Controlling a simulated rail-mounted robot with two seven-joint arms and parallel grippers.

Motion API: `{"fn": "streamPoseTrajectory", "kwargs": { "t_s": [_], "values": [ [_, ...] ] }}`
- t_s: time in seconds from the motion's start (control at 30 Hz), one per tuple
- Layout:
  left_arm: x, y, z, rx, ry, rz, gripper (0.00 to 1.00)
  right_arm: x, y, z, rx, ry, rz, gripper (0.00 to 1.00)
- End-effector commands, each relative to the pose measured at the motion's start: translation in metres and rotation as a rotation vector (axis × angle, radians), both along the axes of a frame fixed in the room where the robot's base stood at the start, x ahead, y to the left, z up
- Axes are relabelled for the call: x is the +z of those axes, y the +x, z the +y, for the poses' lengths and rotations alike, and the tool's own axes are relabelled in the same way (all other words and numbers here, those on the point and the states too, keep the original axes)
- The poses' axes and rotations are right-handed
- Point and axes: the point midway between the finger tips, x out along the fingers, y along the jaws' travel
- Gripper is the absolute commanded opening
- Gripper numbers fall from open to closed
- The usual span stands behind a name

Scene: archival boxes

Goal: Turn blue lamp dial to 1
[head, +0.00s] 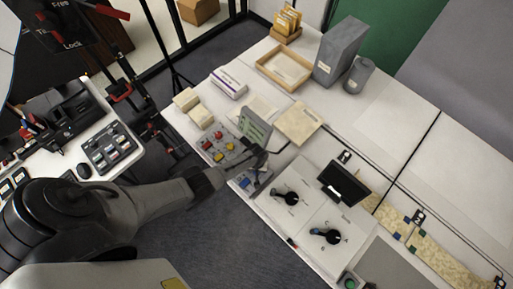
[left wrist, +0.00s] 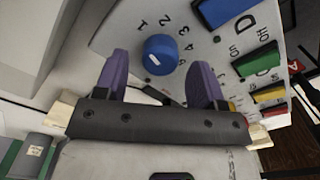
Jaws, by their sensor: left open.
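The blue dial (left wrist: 160,54) sits on a light panel (left wrist: 122,38) in the left wrist view, with the numbers 1 to 5 printed around it. A short white mark shows on the dial's face; I cannot tell which number it points at. My left gripper (left wrist: 159,66) is open, its two purple fingers on either side of the dial in the picture; contact is not visible. In the head view my left gripper (head: 257,160) is over the bench by the coloured controls, and I cannot make out the dial there. My right gripper is not in view.
Blue (left wrist: 222,10) and green (left wrist: 258,59) blocks stand on the panel right of the dial. In the head view a grey-green display (head: 255,129) stands close behind the gripper.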

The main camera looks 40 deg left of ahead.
Motion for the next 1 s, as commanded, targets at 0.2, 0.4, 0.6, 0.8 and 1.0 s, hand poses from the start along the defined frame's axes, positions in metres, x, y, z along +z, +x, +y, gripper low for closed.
{"fn": "streamPoseTrajectory", "kwargs": {
  "t_s": [0.2, 0.4, 0.6, 0.8, 1.0],
  "values": [
    [0.045, -0.001, 0.0, 0.001, -0.001, -0.003, 0.63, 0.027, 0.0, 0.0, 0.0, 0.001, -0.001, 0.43],
    [0.078, 0.0, 0.0, 0.0, -0.001, -0.003, 0.63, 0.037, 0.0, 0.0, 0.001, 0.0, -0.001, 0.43],
    [0.105, 0.0, 0.0, 0.001, 0.0, -0.002, 0.63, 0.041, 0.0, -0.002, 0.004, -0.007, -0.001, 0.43],
    [0.12, 0.0, 0.0, 0.001, 0.0, 0.0, 0.63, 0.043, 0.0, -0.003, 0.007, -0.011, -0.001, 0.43],
    [0.125, 0.0, 0.0, 0.001, 0.0, 0.0, 0.63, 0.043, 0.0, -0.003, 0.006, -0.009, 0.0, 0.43]
  ]
}}
